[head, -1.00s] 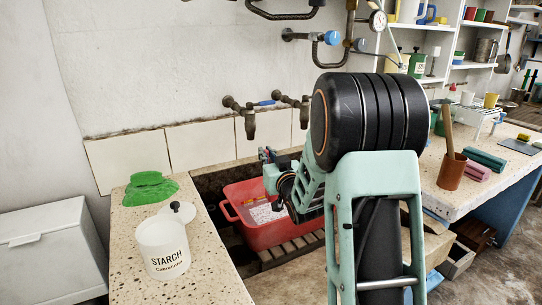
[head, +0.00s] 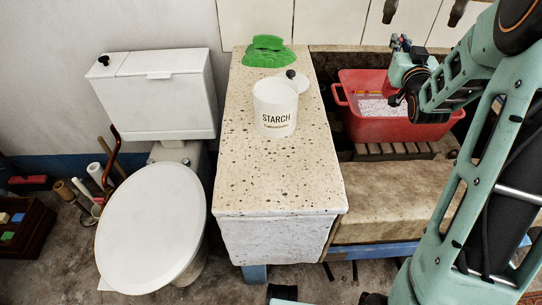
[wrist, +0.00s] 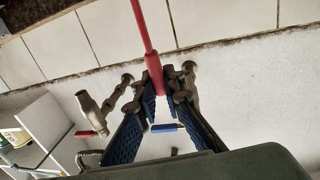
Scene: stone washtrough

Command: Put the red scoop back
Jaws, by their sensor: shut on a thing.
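My gripper (wrist: 166,84) is shut on a red rod-like handle, which I take to be the red scoop (wrist: 153,72). In the wrist view the thinner red shaft runs up out of the picture, so the scoop's far end is not seen. In the head view my gripper (head: 401,43) is small, above the back of the red tub, and the scoop cannot be made out there. A white canister marked STARCH (head: 275,117) stands on the speckled stone ledge (head: 278,180).
The red tub (head: 388,127) with white contents sits in the trough on wooden slats. A green cloth (head: 268,52) lies at the ledge's back. A toilet (head: 152,225) stands left. Brass taps (head: 458,12) hang on the wall. The ledge's front is clear.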

